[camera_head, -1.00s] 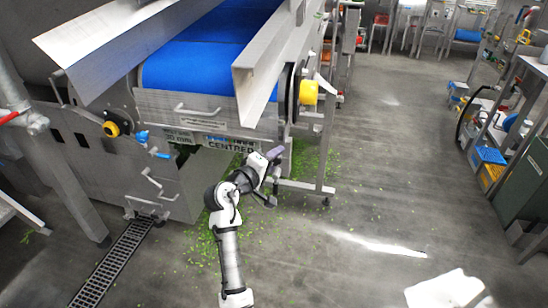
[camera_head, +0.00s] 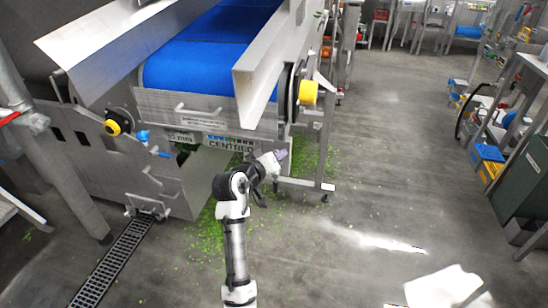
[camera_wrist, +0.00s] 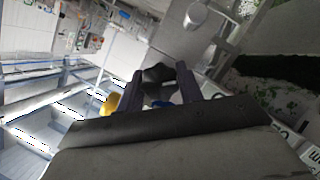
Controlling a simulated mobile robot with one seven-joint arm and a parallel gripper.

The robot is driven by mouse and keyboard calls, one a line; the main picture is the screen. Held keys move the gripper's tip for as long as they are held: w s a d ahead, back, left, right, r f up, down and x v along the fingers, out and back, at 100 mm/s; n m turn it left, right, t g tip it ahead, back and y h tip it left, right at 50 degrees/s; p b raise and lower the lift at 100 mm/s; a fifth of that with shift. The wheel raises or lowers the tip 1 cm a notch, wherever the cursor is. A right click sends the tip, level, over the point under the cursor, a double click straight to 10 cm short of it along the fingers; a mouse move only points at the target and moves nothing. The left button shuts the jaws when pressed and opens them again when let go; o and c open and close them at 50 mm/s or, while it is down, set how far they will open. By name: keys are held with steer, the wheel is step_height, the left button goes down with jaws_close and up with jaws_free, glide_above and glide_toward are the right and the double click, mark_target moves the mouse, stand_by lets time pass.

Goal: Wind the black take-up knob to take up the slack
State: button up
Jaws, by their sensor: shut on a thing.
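The black take-up knob (camera_wrist: 157,73) is a dark lobed shape between the two dark purple fingers of my gripper (camera_wrist: 162,86) in the wrist view. The fingers are shut on it from both sides. In the head view my gripper (camera_head: 282,155) is at the conveyor's lower front right corner, next to the frame leg. The knob cannot be made out there; the gripper hides it. The blue belt (camera_head: 198,62) runs up and away above, between steel side guards.
A yellow-capped roller end (camera_head: 307,92) sticks out above my gripper. Another yellow and black knob (camera_head: 112,127) is on the left side. Steel legs (camera_head: 326,150) stand close by the gripper. Green scraps litter the floor. Open floor (camera_head: 400,190) lies to the right.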

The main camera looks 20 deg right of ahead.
stand_by(0.4)
steer(key=o, duration=1)
steer(key=shift+s, duration=0.1)
steer(key=b+v, duration=0.1)
steer(key=v, duration=1.2)
steer(key=shift+s+a+r+b, duration=0.1)
steer(key=shift+s+a+b, duration=0.05)
steer(key=shift+a+b, duration=0.15)
